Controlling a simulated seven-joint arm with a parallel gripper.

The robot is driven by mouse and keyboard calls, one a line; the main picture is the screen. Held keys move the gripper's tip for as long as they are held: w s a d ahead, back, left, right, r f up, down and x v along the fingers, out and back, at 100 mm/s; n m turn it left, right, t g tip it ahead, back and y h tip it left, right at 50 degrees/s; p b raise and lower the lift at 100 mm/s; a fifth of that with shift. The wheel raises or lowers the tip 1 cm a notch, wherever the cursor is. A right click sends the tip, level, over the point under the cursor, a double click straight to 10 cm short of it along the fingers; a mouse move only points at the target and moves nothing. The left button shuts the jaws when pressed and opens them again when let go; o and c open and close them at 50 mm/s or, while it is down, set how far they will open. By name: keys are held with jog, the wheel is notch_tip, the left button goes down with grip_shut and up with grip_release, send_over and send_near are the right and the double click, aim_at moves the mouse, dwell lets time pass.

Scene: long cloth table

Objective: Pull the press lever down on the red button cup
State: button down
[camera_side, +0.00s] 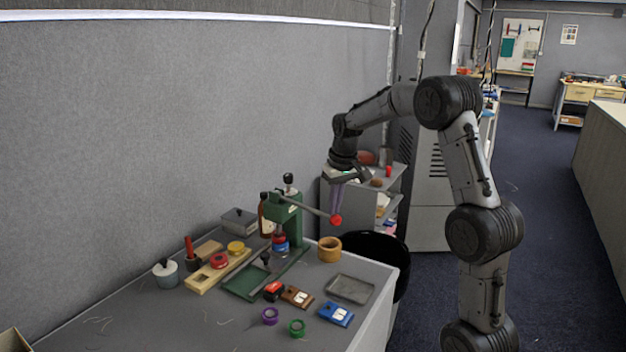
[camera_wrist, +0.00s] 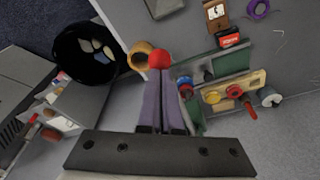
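The green press (camera_side: 288,219) stands on the table with a grey lever (camera_side: 305,207) ending in a red ball knob (camera_side: 336,220). The lever reaches out to the right and slopes slightly down. A red-topped cup with a blue lower part (camera_side: 279,243) sits by the press column, partly hidden; it also shows in the wrist view (camera_wrist: 184,81). My gripper (camera_side: 335,211) points down from above, with its purple fingertips at the top of the knob. In the wrist view the fingers lie close together and end at the red knob (camera_wrist: 160,60). They look shut, without clearly enclosing it.
A wooden ring (camera_side: 329,249) stands below the knob, near a grey tray (camera_side: 350,289). A wooden board (camera_side: 219,270) holds red and yellow rings. Blue (camera_side: 336,314) and brown (camera_side: 297,296) blocks and purple and green rings lie in front. A dark bin (camera_side: 378,255) stands beyond the table.

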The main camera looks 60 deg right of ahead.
jog(key=shift+w+f, duration=0.1)
jog(key=shift+f, duration=0.65)
notch_tip(320, 180, up, 15)
jog(key=w, duration=0.1)
jog(key=shift+w, duration=0.35)
dwell(1.1)
jog(key=s+a+r+n+t, duration=0.1)
jog(key=s+a+r+n, duration=0.15)
jog(key=s+a, duration=0.45)
jog(key=s+a+r+n+t, duration=0.1)
jog(key=s+a+r, duration=0.25)
jog(key=a, duration=0.85)
jog(key=s+a+f+n, duration=0.1)
jog(key=s+a+f, duration=0.2)
jog(key=s+f, duration=0.3)
jog(key=s+a+f+n+t+y, duration=0.1)
jog(key=s+a+f, duration=0.3)
jog(key=s+f, duration=0.3)
jog(key=shift+s+f+t, duration=0.2)
jog(key=shift+f+t, duration=0.1)
jog(key=shift+f, duration=0.4)
